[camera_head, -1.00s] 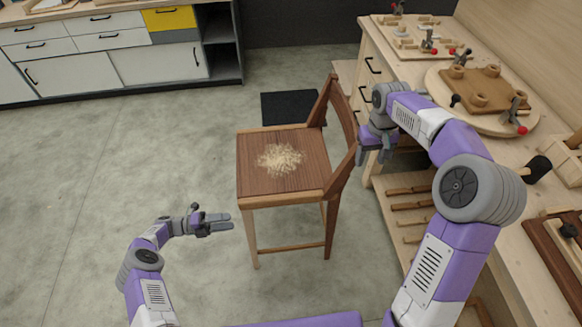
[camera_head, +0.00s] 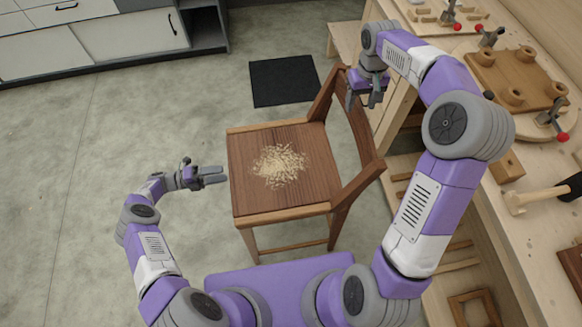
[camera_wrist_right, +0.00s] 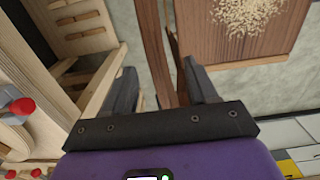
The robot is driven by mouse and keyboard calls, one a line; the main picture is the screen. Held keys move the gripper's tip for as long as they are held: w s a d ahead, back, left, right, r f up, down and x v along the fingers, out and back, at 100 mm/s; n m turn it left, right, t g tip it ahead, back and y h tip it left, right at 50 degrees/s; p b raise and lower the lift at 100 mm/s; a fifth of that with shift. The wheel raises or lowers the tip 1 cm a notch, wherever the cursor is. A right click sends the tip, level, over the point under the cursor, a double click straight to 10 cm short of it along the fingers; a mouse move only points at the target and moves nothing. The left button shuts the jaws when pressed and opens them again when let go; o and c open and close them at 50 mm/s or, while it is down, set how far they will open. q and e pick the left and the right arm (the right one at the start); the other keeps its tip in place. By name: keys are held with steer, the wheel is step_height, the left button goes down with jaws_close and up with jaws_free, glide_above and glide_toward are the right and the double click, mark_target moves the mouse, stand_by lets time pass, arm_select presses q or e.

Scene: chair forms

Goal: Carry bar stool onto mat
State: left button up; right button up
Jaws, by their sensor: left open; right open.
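The wooden bar stool (camera_head: 245,190) stands upright on the floor, with a pile of shavings (camera_head: 279,165) on its seat and its backrest to the right. The dark mat (camera_head: 284,80) lies flat on the floor behind it. My left gripper (camera_head: 222,175) is open at the left edge of the seat; I cannot tell whether it touches. My right gripper (camera_head: 364,100) is open above the backrest's far end. In the right wrist view the backrest (camera_wrist_right: 155,45) shows between and beyond the open fingers (camera_wrist_right: 160,92). The stool's lower legs are partly hidden.
A workbench (camera_head: 520,215) with clamps, a mallet (camera_head: 545,195) and shelves runs along the right, close to the stool's back. White cabinets (camera_head: 125,45) stand at the back left. The floor on the left is clear.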

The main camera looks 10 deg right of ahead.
mark_target(238, 170)
steer(key=shift+s+r, duration=0.1)
steer(key=shift+s, duration=0.15)
arm_select(q)
steer(key=shift+s+d, duration=0.15)
steer(key=shift+d, duration=3.65)
arm_select(e)
steer(key=shift+w+f, duration=0.1)
steer(key=shift+f, duration=3.75)
arm_select(q)
jaws_close()
arm_select(e)
jaws_close()
arm_select(q)
steer(key=shift+r, duration=0.3)
arm_select(e)
steer(key=shift+w+r, duration=0.15)
steer(key=shift+r, duration=0.1)
